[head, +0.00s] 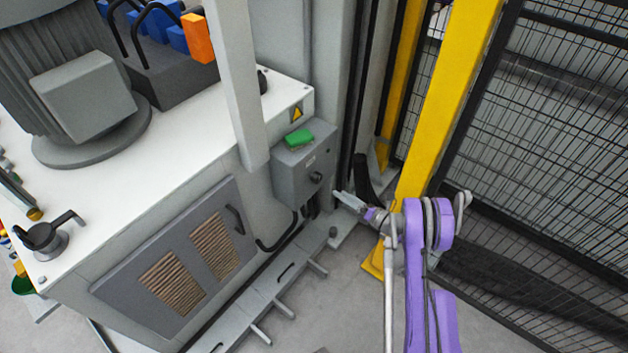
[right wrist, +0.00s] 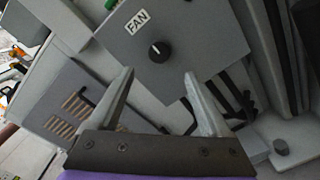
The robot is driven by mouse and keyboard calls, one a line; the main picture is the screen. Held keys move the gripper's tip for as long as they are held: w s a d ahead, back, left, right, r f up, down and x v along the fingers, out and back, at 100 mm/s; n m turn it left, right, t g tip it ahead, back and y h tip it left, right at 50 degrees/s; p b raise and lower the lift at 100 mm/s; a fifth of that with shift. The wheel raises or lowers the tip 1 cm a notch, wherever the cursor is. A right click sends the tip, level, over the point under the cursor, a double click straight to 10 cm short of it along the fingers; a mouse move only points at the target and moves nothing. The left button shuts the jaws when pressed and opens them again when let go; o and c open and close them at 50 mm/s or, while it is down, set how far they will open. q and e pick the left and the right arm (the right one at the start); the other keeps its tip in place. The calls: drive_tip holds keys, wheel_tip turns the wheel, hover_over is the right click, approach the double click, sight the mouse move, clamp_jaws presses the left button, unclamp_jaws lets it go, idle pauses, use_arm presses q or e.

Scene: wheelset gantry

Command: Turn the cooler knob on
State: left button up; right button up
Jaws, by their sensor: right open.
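The cooler knob (head: 316,178) is a small black round knob on the front of a grey control box (head: 290,186) on the side of the white machine. In the right wrist view the knob (right wrist: 160,51) has a pale pointer mark and sits under a label reading FAN (right wrist: 137,21). My right gripper (head: 338,196) is open and empty, just to the right of and below the knob in the head view. In the right wrist view its two fingers (right wrist: 160,80) are spread wide, with the knob between and beyond their tips, apart from them. My left gripper is not in view.
A green block (head: 299,137) lies on top of the box. A vented door (head: 180,262) with a handle is to the left. A yellow post (head: 440,95) and black mesh fence (head: 560,110) stand close to my right arm. Grey floor brackets (head: 270,300) run along the machine's base.

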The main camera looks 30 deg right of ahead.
sight(319, 180)
drive_tip(key=x, duration=1)
drive_tip(key=shift+w+r, duration=0.1)
drive_tip(key=shift+r, duration=0.05)
clamp_jaws()
